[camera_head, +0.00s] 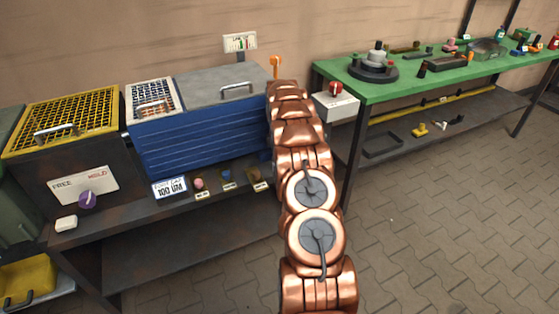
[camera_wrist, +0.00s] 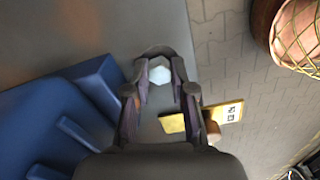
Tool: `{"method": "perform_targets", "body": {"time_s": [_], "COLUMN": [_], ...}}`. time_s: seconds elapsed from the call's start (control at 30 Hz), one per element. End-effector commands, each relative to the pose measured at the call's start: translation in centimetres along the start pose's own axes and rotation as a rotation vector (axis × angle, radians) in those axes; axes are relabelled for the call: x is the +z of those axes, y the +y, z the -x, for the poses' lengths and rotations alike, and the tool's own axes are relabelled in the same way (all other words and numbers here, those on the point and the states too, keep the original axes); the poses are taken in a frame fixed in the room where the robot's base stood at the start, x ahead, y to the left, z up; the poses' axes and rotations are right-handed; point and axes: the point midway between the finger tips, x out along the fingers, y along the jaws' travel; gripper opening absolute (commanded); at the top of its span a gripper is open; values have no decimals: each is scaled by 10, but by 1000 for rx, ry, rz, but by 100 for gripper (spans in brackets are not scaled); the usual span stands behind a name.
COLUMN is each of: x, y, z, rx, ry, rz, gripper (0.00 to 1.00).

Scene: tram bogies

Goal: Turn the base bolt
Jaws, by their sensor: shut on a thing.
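In the wrist view, a pale hexagonal bolt head (camera_wrist: 159,74) sits between the fingertips of my gripper (camera_wrist: 160,68). The dark fingers are closed around it, one on each side. I take this to be the base bolt; its shank is hidden. In the head view, my copper arm hides the gripper and the bolt.
Blue ribbed parts (camera_wrist: 97,85) lie left of the gripper. In the head view, a blue cabinet (camera_head: 200,140) stands left of my arm. A green-topped bench (camera_head: 410,82) with several parts stands right. Paved floor (camera_head: 450,220) is clear at lower right.

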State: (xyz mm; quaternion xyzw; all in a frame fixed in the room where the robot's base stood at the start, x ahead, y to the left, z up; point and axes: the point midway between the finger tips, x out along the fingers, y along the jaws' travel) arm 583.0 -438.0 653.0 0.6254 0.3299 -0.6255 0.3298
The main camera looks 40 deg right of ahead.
Motion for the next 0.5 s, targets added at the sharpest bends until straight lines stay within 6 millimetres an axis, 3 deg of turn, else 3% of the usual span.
{"method": "perform_targets", "body": {"time_s": [0.37, 0.4, 0.5], "x": [0, 0, 0], "y": [-1, -1, -1], "z": [-1, -1, -1], "rx": [-3, -3, -2], "ry": [0, 0, 0], "rz": [3, 3, 3], "gripper": [0, 26, 36]}}
